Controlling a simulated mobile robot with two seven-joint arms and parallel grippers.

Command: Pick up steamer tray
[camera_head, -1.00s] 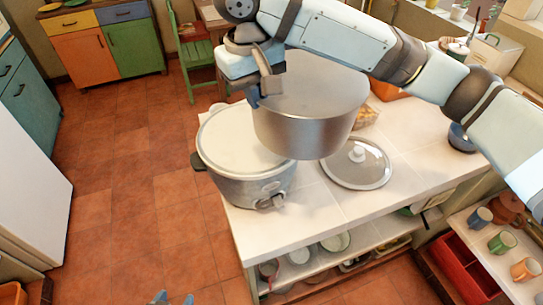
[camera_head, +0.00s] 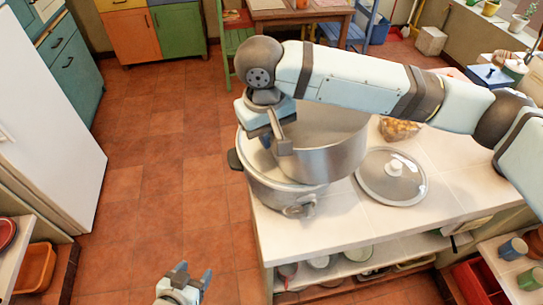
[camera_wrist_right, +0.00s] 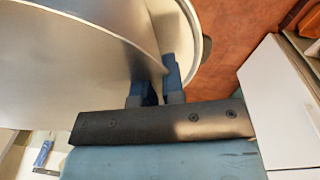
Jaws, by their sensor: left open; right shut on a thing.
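The steamer tray (camera_head: 335,160) is a deep silver metal pan, held just above the pot on the white counter. My right gripper (camera_head: 277,140) is shut on its rim at the left side. In the right wrist view the gripper's blue fingers (camera_wrist_right: 153,80) pinch the tray's wall (camera_wrist_right: 75,70). The grey pot (camera_head: 270,190) with side handles stands under the tray, which hides part of its top. I cannot tell whether the two touch. My left gripper (camera_head: 186,279) is open and empty, low over the floor at the bottom of the head view.
A glass lid (camera_head: 391,177) with a pale knob lies on the white counter (camera_head: 340,225) right of the pot. A bowl of food (camera_head: 398,129) stands behind it. Shelves with dishes are below the counter. A white fridge (camera_head: 50,130) stands at left; the red tile floor between is clear.

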